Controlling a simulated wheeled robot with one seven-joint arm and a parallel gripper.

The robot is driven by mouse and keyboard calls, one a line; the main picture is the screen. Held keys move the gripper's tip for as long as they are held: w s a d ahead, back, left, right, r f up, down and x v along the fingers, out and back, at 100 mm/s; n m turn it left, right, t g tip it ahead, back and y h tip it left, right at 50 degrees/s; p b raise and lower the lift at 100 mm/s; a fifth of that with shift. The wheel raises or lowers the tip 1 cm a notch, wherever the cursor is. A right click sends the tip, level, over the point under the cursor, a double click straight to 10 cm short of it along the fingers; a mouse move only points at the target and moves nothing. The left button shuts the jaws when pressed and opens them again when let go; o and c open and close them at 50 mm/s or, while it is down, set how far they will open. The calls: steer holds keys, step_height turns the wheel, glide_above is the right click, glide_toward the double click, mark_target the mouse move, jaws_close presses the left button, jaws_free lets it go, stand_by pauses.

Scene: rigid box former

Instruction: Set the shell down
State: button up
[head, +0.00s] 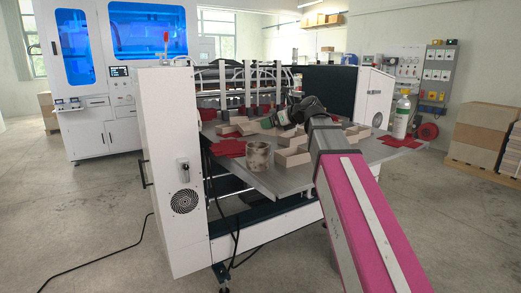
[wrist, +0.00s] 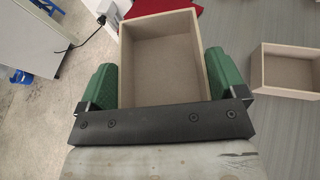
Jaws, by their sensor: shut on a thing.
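In the wrist view, an open-topped shell (wrist: 165,62) of brown board lies between the two green finger pads of my gripper (wrist: 162,72). The pads press on its left and right outer walls, and I look down into its empty inside. In the head view my gripper (head: 290,113) is over the far middle of the grey table (head: 270,184). My own arm hides part of that area. The held shell is hard to tell from other boxes there, and I cannot tell whether its underside touches the table.
Another open shell (wrist: 287,70) is to the right in the wrist view. In the head view, board boxes (head: 292,157), red sheets (head: 228,148) and a grey-brown cylinder (head: 259,158) stand around. A white bottle (head: 402,116) is at the right. The table's front edge is mostly bare.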

steer(key=w+f, duration=0.2)
steer(key=w, duration=0.1)
steer(key=w+f, duration=0.2)
steer(key=w, duration=0.2)
steer(key=w+f, duration=0.3)
steer(key=w, duration=0.1)
steer(key=shift+w+a, duration=0.25)
steer(key=shift+a, duration=0.05)
steer(key=shift+f, duration=1.95)
steer(key=shift+f, duration=0.1)
steer(key=o, duration=0.6)
steer(key=shift+o, duration=0.2)
steer(key=shift+s+d+r, duration=0.1)
steer(key=shift+r, duration=0.1)
steer(key=v, duration=1.1)
steer(key=shift+s+d, duration=0.25)
steer(key=shift+d, duration=0.05)
